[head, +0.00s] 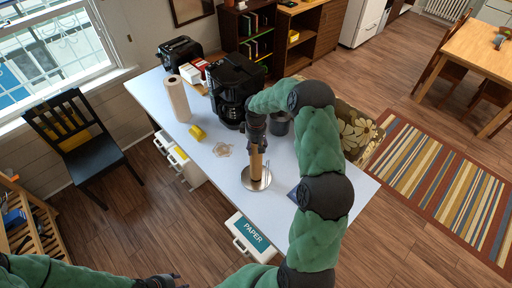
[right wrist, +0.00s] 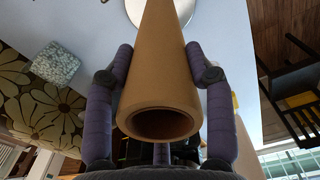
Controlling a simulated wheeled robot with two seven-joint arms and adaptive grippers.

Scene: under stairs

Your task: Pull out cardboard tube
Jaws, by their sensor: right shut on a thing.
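The brown cardboard tube (head: 257,164) stands roughly upright over a round metal holder base (head: 257,181) on the white table. My right gripper (head: 257,138) is shut on the tube's upper part from above. In the right wrist view the tube (right wrist: 160,70) lies between both fingers, its open end towards the camera and its far end over the shiny disc of the base (right wrist: 186,8). I cannot tell whether its lower end touches the base. My left gripper (head: 163,281) is low at the bottom edge, away from the table; its fingers are too small to read.
A paper towel roll (head: 178,99), a yellow item (head: 197,132), a black coffee maker (head: 236,88) and a toaster (head: 180,53) stand on the table (head: 205,165). A white bin marked PAPER (head: 252,238) is at the table's front edge. A black chair (head: 75,140) stands left.

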